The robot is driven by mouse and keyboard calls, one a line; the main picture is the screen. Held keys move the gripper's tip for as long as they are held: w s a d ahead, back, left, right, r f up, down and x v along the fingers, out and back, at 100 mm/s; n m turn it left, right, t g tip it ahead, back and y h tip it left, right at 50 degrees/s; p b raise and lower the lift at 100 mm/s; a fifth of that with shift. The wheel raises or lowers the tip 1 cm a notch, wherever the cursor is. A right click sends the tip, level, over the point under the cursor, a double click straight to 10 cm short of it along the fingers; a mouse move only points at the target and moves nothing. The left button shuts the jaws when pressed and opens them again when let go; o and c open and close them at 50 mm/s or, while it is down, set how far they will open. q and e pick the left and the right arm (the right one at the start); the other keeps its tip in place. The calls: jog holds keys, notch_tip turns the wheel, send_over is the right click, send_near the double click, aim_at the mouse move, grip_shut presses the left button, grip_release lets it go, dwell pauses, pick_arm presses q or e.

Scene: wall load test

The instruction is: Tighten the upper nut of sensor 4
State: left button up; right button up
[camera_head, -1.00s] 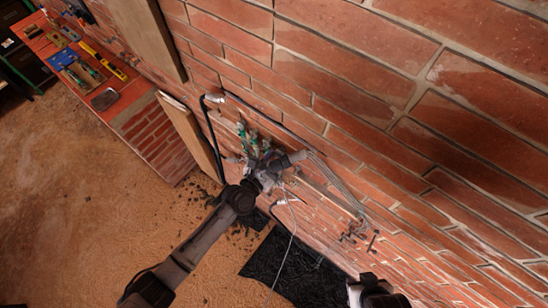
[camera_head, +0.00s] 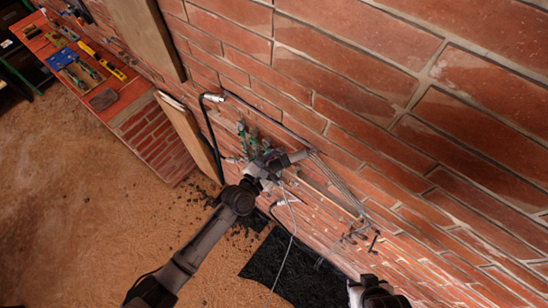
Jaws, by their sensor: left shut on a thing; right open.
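My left gripper (camera_head: 272,166) is close to the brick wall, low in the middle of the head view, at a cluster of small green and metal fittings (camera_head: 254,140). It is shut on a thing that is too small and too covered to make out. A short grey cylindrical part (camera_head: 298,157) shows just right of it. I cannot tell which fitting is sensor 4, and its upper nut is not distinguishable. Only a white and black part of my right arm shows at the bottom edge; its fingers are not in view.
Thin rods and cables (camera_head: 335,184) run along the brick wall (camera_head: 350,120) to small dark hardware (camera_head: 358,234). A loose pale cable (camera_head: 287,240) hangs over a black mat (camera_head: 305,275). A red bench (camera_head: 112,75) with tools stands at upper left. Sandy floor lies open at left.

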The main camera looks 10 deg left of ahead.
pick_arm(q)
jog(key=o, duration=0.9)
jog(key=shift+o, duration=0.2)
jog(key=b+v, duration=0.1)
jog(key=v, duration=1.3)
jog(key=shift+b, duration=0.3)
